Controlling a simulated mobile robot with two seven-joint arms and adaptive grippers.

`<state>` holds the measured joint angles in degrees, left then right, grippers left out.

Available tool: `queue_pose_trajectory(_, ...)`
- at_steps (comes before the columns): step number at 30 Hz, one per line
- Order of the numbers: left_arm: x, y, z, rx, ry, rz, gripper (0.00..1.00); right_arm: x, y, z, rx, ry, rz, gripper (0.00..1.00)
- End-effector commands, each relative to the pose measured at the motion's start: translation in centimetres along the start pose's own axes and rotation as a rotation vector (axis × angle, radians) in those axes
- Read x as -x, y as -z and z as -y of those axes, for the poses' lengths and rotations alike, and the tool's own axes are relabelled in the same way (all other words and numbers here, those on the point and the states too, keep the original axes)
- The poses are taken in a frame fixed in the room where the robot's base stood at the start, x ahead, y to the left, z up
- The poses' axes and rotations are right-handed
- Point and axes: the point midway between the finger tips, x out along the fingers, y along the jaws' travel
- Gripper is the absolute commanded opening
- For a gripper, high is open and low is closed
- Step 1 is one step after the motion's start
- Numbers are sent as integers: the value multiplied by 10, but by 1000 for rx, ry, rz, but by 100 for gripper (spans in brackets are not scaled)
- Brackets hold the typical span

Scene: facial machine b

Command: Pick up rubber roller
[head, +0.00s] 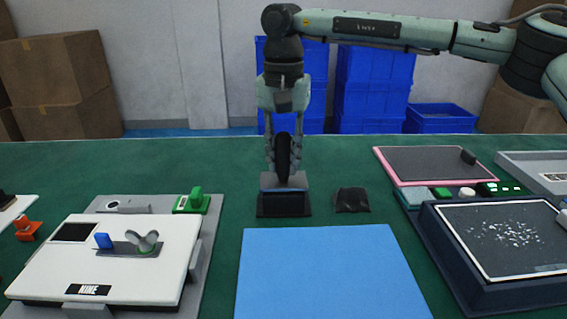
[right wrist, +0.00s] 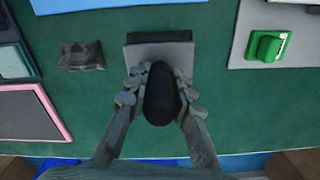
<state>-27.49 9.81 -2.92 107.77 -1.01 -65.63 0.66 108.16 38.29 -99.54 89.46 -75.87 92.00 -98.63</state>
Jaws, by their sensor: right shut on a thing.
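The black rubber roller (head: 282,157) stands upright above a small dark block-like base (head: 284,206) with a grey top, near the middle of the green table. My right gripper (head: 283,170) reaches down from above, its two fingers on either side of the roller, shut on it. In the right wrist view the dark roller (right wrist: 162,94) sits between the fingertips (right wrist: 160,98), with the grey base (right wrist: 158,54) just beyond. I cannot tell whether the roller touches the base. My left gripper is not in view.
A blue mat (head: 330,275) lies in front. A crumpled dark piece (head: 352,200) lies right of the base. A white machine (head: 110,260) stands left; a dark framed tray (head: 500,240) and a pink-edged panel (head: 433,164) are right. The table behind the roller is clear.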

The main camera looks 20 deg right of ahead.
Motion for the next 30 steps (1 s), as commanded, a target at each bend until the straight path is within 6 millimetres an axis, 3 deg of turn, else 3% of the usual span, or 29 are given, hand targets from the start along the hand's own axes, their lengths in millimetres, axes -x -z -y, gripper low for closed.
queue_pose_trajectory(7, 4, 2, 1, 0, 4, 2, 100, 36, -2, 2, 3, 3, -1, 0)
queue_pose_trajectory(21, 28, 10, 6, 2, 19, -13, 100, 88, -91, 25, 5, 1, -2, 0)
queue_pose_trajectory(30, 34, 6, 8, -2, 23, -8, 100, 103, -113, 30, 1, 0, 0, 0)
